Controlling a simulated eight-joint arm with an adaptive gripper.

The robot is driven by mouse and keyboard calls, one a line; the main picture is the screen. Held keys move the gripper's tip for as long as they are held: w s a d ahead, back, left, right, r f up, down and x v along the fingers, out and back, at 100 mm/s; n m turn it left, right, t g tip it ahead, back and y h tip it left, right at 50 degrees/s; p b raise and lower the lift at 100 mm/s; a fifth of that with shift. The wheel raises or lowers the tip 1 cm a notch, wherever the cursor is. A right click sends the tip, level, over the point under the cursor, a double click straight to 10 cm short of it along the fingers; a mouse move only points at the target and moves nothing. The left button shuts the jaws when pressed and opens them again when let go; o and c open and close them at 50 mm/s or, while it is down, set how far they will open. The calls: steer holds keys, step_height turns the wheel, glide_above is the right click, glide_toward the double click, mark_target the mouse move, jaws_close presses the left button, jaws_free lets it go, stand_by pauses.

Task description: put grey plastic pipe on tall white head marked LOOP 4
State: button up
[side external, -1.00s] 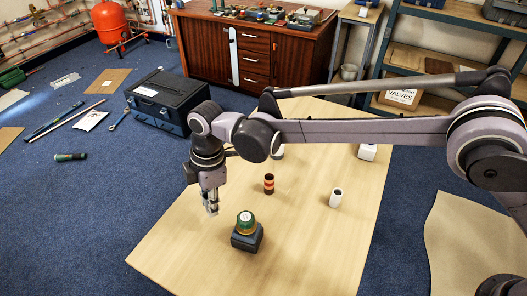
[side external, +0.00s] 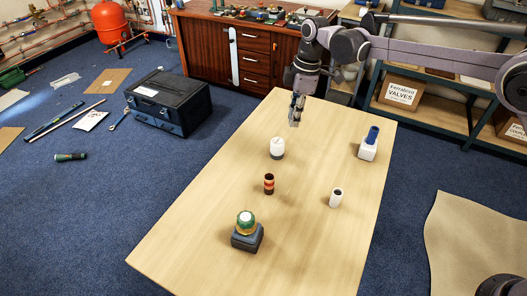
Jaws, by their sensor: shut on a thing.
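My gripper (side external: 296,112) is shut above the back part of the wooden table. It is shut on a small grey piece, which looks like the grey plastic pipe; the fingers hide most of it. A rounded white head (side external: 277,144) on a dark base stands on the table just in front of the gripper, slightly to the left in the picture. A white block (side external: 367,152) with a blue pipe (side external: 373,134) upright on it stands at the back right. No LOOP 4 marking is readable on either.
A red and dark banded tube (side external: 269,184) and a white tube (side external: 336,198) stand mid-table (side external: 195,245). The right front of the table is clear. Shelves and a cabinet stand behind.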

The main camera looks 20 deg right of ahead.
steer(key=w+d+r+m, duration=0.2)
steer(key=d, duration=0.6)
glide_above(276, 141)
steer(key=f, duration=0.7)
steer(key=shift+d+f, duration=0.2)
steer(key=shift+d, duration=0.05)
steer(key=shift+f, duration=2)
steer(key=shift+f, duration=0.15)
steer(key=o, duration=0.9)
